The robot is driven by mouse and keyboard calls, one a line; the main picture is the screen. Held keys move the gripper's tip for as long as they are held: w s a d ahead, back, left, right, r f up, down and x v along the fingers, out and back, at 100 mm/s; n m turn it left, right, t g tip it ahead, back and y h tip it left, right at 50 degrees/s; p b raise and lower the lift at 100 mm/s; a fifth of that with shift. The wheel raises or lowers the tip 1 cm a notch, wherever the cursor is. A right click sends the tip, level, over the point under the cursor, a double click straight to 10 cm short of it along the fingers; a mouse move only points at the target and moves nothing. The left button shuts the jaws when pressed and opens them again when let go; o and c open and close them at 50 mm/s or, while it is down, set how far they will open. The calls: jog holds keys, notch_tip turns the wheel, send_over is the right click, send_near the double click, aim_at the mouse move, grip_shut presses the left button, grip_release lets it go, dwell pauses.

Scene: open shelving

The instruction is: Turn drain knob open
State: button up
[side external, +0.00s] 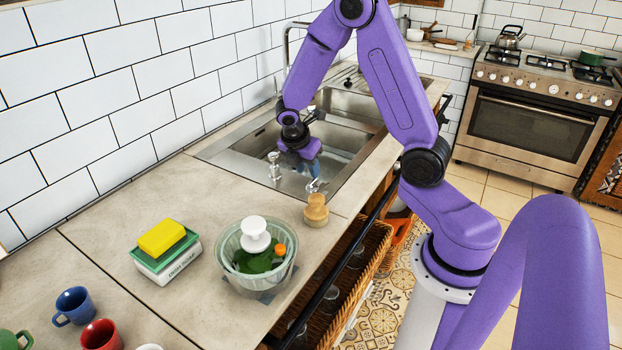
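The metal sink (233,146) is set into the counter, with a basin that seems to hold water. A small upright chrome fitting (275,166) stands on the near left of the sink rim. Another small chrome piece (314,186) sits at the near rim, by the front edge. I cannot tell for certain which of the two is the drain knob. My purple gripper (308,165) points down over the near part of the basin, between and beyond these fittings. It looks apart from both, but contact is hard to judge. Its fingers are small and partly hidden, so their opening does not show.
A wooden-handled brush (316,209) stands just in front of the sink. A glass bowl (228,262) with greens and a soap box (160,270) with sponges stand nearer. Blue (74,305) and red (101,336) mugs are at the near left. The faucet (289,55) rises behind my arm.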

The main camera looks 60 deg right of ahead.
aim_at(312, 181)
jog(key=shift+x, duration=2.8)
jog(key=shift+c, duration=0.3)
grip_shut()
